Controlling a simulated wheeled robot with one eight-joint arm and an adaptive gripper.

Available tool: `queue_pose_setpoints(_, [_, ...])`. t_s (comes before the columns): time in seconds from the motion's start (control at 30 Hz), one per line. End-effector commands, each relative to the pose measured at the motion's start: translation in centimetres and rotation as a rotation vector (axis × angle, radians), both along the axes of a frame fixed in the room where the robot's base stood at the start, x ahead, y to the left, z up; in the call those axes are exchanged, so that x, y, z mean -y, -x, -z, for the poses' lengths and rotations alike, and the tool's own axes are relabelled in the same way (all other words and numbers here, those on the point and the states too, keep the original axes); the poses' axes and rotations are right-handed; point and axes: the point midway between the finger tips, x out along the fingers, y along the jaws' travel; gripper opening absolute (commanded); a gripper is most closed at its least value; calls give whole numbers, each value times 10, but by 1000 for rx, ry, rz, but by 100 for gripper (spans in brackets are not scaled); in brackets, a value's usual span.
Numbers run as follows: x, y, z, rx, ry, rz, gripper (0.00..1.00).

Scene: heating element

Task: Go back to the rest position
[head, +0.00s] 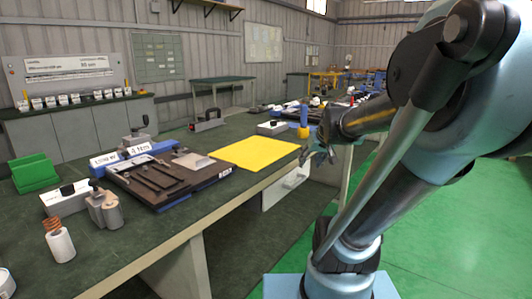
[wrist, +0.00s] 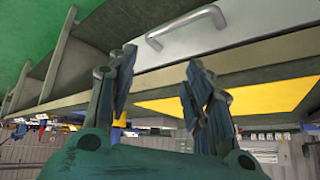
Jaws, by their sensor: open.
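My gripper (head: 319,153) hangs at the end of my arm near the front edge of the workbench, by the right corner of the yellow mat. In the wrist view my gripper (wrist: 157,80) shows two dark fingers standing apart with nothing between them. A white cylinder with a copper coil on top (head: 60,243) stands at the near left of the bench, far from my gripper. A dark fixture plate with a blue base (head: 160,183) lies left of the yellow mat (head: 258,152).
The workbench edge (head: 155,265) runs diagonally towards my gripper. A white drawer with a metal handle (wrist: 185,28) is close to the fingers in the wrist view. Green bins (head: 35,173) and a grey clamp-like part (head: 104,208) stand on the left. The green floor (head: 450,230) is open at the right.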

Motion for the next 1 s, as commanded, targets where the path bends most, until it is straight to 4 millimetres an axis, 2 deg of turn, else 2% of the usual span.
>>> queue_pose_setpoints(0.1, [6, 18, 4, -15, 35, 42, 47])
queue_pose_setpoints(0.4, [24, 51, 10, -30, 106, 138, 47])
queue_pose_setpoints(0.8, [24, 163, 97, -347, 132, 103, 47])
queue_pose_setpoints(0.9, [24, 185, 111, -408, 136, 96, 47])
queue_pose_setpoints(1.0, [24, 196, 118, -441, 139, 93, 47])
